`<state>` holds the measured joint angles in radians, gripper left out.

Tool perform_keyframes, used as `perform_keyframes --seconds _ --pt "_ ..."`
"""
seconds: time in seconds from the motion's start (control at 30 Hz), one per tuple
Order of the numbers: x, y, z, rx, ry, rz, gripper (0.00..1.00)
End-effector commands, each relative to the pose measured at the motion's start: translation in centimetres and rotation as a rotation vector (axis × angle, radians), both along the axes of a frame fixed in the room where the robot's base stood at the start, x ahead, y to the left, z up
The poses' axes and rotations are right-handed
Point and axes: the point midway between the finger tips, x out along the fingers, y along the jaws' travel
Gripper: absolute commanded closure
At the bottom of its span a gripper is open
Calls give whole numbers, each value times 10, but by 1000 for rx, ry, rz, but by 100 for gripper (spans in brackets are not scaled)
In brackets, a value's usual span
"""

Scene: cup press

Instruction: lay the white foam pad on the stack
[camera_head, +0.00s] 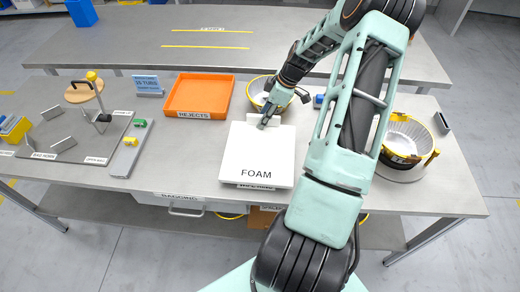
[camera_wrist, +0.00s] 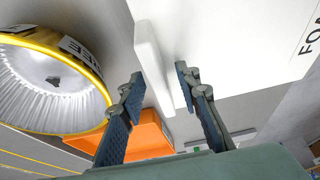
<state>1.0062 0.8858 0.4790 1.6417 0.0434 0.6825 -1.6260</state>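The white foam pad (camera_head: 257,155), marked FOAM, lies flat at the table's front middle; its face also fills the upper right of the wrist view (camera_wrist: 235,35). A raised white ridge (camera_wrist: 157,65) runs along its back edge. My gripper (camera_head: 266,122) is at that edge. In the wrist view my gripper (camera_wrist: 158,76) has its fingers apart, one either side of the ridge, with gaps showing. A yellow-rimmed basket with a ribbed white lining (camera_head: 405,140) stands at right. Another yellow-rimmed round thing (camera_head: 258,88) is behind my gripper, partly hidden. No label identifies the stack.
An orange rejects tray (camera_head: 200,95) is left of the pad. Farther left are a blue sign (camera_head: 148,85), a grey strip with coloured blocks (camera_head: 127,155) and a grey board with a wooden-topped stand (camera_head: 85,92). My arm covers the table between the pad and right basket.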

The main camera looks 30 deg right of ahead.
Motion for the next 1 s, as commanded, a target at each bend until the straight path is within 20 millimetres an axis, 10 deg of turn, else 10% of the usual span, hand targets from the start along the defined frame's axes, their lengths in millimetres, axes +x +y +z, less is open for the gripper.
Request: perform_keyframes --seconds 0.27,0.77,1.0 --pt "0 0 0 0 0 0 100" --pt "0 0 7 0 0 0 100" --pt "-7 0 45 -4 -1 0 100"
